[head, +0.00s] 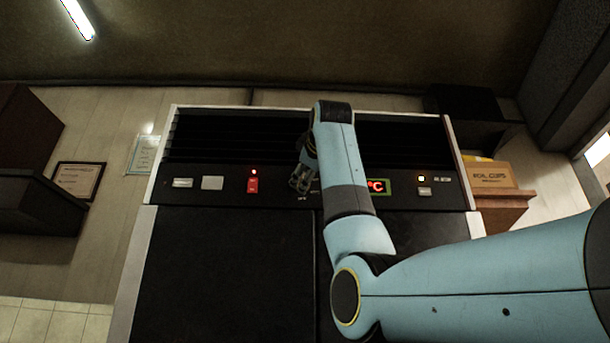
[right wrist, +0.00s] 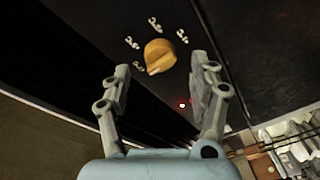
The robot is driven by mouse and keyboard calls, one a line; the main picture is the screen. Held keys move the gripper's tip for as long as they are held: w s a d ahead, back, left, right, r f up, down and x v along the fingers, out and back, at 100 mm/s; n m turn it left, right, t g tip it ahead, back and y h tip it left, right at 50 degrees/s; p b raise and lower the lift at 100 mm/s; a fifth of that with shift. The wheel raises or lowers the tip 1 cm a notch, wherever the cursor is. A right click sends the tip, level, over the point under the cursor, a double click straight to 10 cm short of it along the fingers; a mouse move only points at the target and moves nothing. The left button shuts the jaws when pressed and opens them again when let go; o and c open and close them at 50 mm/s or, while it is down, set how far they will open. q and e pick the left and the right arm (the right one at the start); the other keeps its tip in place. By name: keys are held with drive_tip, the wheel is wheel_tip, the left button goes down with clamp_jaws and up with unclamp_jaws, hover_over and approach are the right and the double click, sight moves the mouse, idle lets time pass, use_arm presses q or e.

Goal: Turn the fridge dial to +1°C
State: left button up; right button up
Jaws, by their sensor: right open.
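The fridge (head: 225,265) stands ahead, with a dark control panel below its vents. The orange dial (right wrist: 160,56) shows in the right wrist view, with several white markings around it that are too small to read. In the head view my right arm and gripper hide the dial. My right gripper (head: 300,180) is at the panel; it also shows in the right wrist view (right wrist: 160,82). Its fingers are open and apart, with the dial beyond and between them, and they appear not to touch it. A display (head: 377,186) shows a red °C; its number is hidden by my arm.
A lit red switch (head: 252,184) and pale panel plates (head: 212,183) sit left of the gripper. A small button (head: 424,191) is at the right. A cardboard box (head: 488,175) stands right of the fridge. Framed papers (head: 78,179) hang at the left.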

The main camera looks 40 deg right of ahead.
drive_tip(key=shift+p+x, duration=0.45)
drive_tip(key=shift+x, duration=1.3)
drive_tip(key=shift+c, duration=0.2)
drive_tip(key=c, duration=1.1)
drive_tip(key=shift+f, duration=0.1)
